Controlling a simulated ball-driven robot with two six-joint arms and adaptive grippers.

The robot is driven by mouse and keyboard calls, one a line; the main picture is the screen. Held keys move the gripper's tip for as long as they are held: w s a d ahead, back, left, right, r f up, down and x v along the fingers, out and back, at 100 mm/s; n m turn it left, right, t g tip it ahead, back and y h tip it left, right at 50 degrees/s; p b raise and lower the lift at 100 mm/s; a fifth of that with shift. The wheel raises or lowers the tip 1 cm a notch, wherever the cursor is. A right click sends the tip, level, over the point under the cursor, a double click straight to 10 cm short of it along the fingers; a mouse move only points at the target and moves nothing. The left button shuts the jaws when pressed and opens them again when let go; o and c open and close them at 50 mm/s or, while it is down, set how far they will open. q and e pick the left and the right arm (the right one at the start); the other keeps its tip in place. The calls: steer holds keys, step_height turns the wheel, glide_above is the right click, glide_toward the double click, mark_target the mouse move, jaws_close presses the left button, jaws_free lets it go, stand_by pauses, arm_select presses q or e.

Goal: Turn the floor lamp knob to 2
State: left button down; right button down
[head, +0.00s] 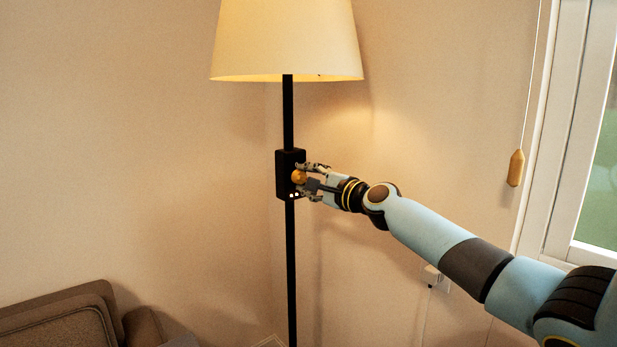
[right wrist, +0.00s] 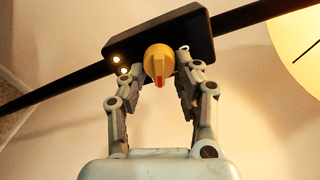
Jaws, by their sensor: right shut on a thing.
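The floor lamp has a glowing cream shade (head: 288,42) on a thin black pole (head: 290,260). A black control box (head: 283,175) is fixed to the pole, with a round yellow-orange knob (head: 299,177) on its front. My right gripper (head: 305,178) is shut on the knob, one finger on each side. In the right wrist view the knob (right wrist: 159,62) shows a red mark pointing to the bottom of the picture. Small lit dots (right wrist: 115,59) show on the box beside it. No numbers are readable. My left gripper is not in view.
A brown sofa (head: 65,315) stands at the lower left. A window (head: 597,160) is at the right, with a wooden cord pull (head: 515,168) hanging beside it. A white wall plug (head: 431,275) sits below my right arm. The wall left of the lamp is bare.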

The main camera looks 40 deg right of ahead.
steer(key=shift+f+m, duration=0.15)
steer(key=shift+m, duration=0.85)
steer(key=c, duration=1.1)
jaws_free()
steer(key=shift+o, duration=0.2)
steer(key=shift+s, duration=0.1)
steer(key=s, duration=0.7)
steer(key=shift+s+d, duration=0.15)
steer(key=shift+d, duration=0.15)
